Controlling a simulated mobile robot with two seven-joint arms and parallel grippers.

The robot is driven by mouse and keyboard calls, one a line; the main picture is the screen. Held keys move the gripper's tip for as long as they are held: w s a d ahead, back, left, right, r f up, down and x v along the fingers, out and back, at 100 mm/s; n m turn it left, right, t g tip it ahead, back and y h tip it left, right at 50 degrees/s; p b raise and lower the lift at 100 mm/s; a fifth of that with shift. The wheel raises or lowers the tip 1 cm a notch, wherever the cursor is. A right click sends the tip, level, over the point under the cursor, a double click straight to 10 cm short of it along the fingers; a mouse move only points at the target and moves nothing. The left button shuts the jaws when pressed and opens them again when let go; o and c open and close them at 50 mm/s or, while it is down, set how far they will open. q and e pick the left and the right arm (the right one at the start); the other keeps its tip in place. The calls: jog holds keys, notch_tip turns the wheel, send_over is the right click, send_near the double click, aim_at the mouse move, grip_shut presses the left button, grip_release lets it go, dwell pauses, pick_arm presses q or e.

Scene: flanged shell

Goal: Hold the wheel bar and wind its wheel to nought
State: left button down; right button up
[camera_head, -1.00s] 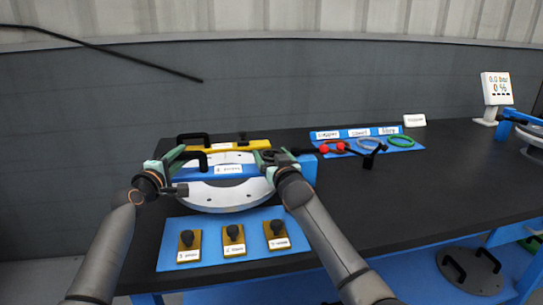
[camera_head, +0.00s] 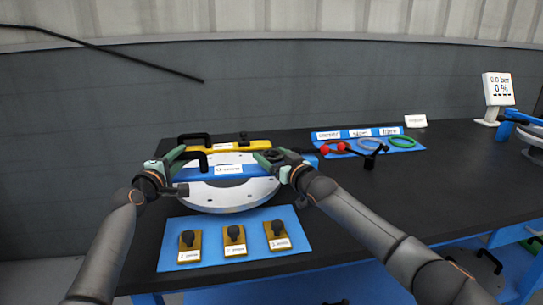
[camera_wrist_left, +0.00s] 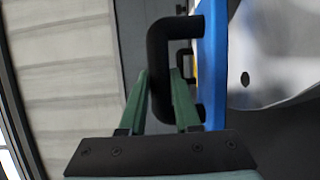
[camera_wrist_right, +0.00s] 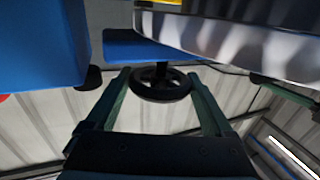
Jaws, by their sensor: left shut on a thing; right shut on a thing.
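The blue wheel bar (camera_head: 222,171) lies across a round silver flange plate (camera_head: 230,197) on the table. A black handle (camera_wrist_left: 160,70) stands at its left end, and a small dark handwheel (camera_wrist_right: 163,84) is at its right end. My left gripper (camera_head: 176,159) is shut on the black handle; the left wrist view shows its green fingers either side of the handle. My right gripper (camera_head: 275,160) is shut on the handwheel. In the right wrist view its green fingers flank the wheel rim. The label on the bar is too small to read.
A yellow bar (camera_head: 226,147) with a black handle lies behind. A blue mat (camera_head: 205,223) in front bears black knobs on yellow blocks. A blue board (camera_head: 405,146) with coloured rings and a red-ended tool (camera_head: 337,147) lie right. A display (camera_head: 497,88) stands far right.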

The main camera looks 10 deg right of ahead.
jog(key=shift+a, duration=0.15)
jog(key=o, duration=1)
jog(key=shift+o, duration=0.5)
jog(key=shift+s+d, duration=0.1)
jog(key=shift+d, duration=0.1)
jog(key=shift+s+d+f, duration=0.2)
jog(key=shift+s, duration=0.55)
jog(key=v, duration=1)
jog(key=shift+r, duration=0.25)
jog(key=shift+s+d, duration=0.1)
